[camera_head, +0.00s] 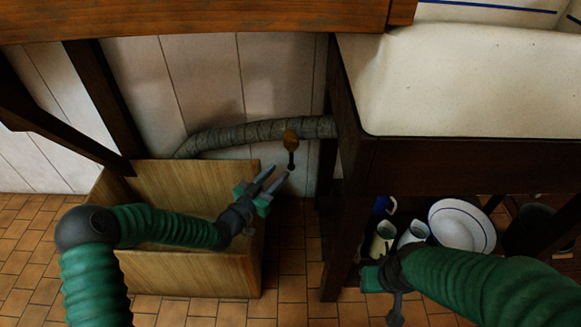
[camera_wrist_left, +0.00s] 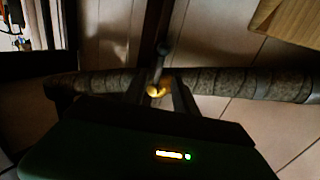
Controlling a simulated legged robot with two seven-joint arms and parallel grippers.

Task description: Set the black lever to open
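The black lever (camera_head: 291,157) hangs downward from a small brass-brown valve (camera_head: 290,137) on a wrapped pipe (camera_head: 240,135) along the back wall. My left gripper (camera_head: 279,175) is open just below and left of the lever's lower end. In the left wrist view the lever (camera_wrist_left: 162,62) and the yellow-lit valve part (camera_wrist_left: 156,91) appear between or just beyond the two fingers (camera_wrist_left: 158,94); contact cannot be told. My right gripper (camera_head: 385,282) is low at the right, near the floor crockery; its fingers are unclear.
An open wooden box (camera_head: 190,275) stands below my left arm. A dark wooden sink frame (camera_head: 340,220) with a white basin (camera_head: 460,85) is close on the right. Mugs (camera_head: 383,240) and a plate (camera_head: 462,226) sit under it. A wooden beam (camera_head: 190,18) crosses the top.

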